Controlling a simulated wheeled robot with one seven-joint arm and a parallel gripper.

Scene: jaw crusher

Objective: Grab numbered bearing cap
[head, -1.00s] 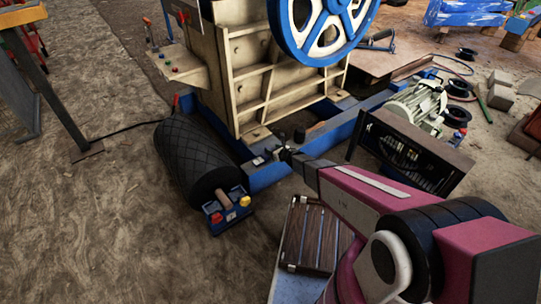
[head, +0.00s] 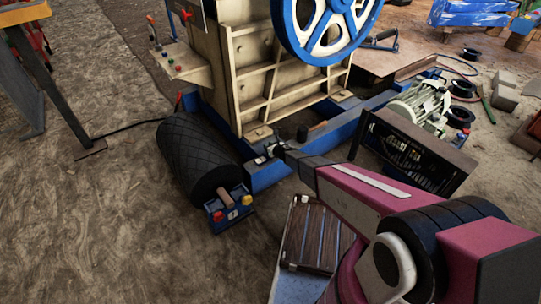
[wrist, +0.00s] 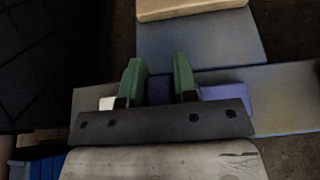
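My gripper (wrist: 158,82) shows in the wrist view as two green fingers standing apart, above a blue beam (wrist: 285,100). A small purple-blue block (wrist: 225,92) lies under and beside the right finger, and part of it seems to show between the fingers. A small white piece (wrist: 107,103) shows left of the left finger. The block may be the bearing cap; no number is readable, and contact with the fingers cannot be told. In the head view my gripper (head: 270,150) is small and dark, at the front corner of the blue base frame (head: 270,177).
The cream crusher body (head: 285,85) with its blue flywheel (head: 325,30) rises behind the frame. A black roller (head: 198,155) and a blue box with buttons (head: 230,208) stand left. A black-framed unit (head: 415,150) and motor (head: 420,103) are right. The left ground is mostly clear.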

